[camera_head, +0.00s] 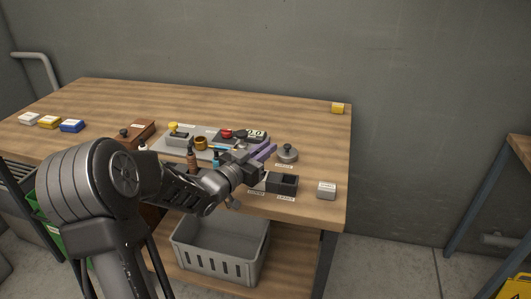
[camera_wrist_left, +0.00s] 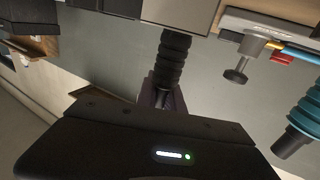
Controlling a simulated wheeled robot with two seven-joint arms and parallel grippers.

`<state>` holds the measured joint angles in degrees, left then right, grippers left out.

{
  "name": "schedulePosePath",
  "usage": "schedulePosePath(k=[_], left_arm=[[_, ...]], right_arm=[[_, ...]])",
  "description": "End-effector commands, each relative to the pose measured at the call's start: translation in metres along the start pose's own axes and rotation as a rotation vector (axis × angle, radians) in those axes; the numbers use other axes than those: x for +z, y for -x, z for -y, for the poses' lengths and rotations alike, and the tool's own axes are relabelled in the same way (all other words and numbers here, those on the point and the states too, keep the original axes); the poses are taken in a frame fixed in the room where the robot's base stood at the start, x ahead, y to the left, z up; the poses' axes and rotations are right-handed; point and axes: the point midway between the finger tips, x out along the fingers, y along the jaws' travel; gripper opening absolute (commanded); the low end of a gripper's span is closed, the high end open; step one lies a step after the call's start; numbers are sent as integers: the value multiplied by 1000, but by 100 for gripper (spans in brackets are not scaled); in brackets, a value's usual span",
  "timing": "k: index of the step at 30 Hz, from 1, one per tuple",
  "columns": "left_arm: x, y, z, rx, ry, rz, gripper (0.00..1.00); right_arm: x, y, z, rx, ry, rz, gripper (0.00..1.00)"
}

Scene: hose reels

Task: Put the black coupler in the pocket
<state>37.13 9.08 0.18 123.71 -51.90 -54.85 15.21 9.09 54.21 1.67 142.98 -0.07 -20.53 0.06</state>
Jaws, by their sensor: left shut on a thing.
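My left gripper (camera_head: 266,152) has purple fingers and reaches over the right part of the workbench. In the left wrist view it is shut on the black coupler (camera_wrist_left: 173,60), a ribbed black cylinder whose end lies at the fingers (camera_wrist_left: 165,98). I cannot clearly pick out the coupler in the head view, where the gripper hides it. A dark box with open pockets (camera_head: 284,184) stands near the bench's front edge, just in front of and right of the gripper. My right gripper is not in view.
A grey board (camera_head: 171,148) with several fittings lies left of the gripper. A round grey knobbed weight (camera_head: 287,153) and a small grey block (camera_head: 326,190) stand near the pocket box. A teal ribbed piece (camera_wrist_left: 307,113) is close by in the wrist view. The bench's back right is mostly clear.

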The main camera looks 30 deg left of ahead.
Motion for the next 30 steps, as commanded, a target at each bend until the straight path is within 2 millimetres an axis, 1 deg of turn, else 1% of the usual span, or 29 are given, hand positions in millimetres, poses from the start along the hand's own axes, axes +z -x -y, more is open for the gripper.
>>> schedulePosePath(k=[1, 3, 11, 15, 16, 23, 30], left_arm=[[8, 0, 0, 0, 3, 2, 0], [12, 0, 0, -1, 1, 0, 0], [12, 0, 0, -1, 0, -1, 0], [16, 0, 0, -1, 0, -1, 0], [15, 0, 0, -1, 0, -1, 14], [14, 0, 0, -1, 0, -1, 33], [14, 0, 0, -1, 0, -1, 34]], right_arm=[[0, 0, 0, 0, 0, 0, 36], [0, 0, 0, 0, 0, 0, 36], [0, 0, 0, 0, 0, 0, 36], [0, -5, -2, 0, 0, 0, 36], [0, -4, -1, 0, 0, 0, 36], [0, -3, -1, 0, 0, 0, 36], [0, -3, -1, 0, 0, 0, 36]])
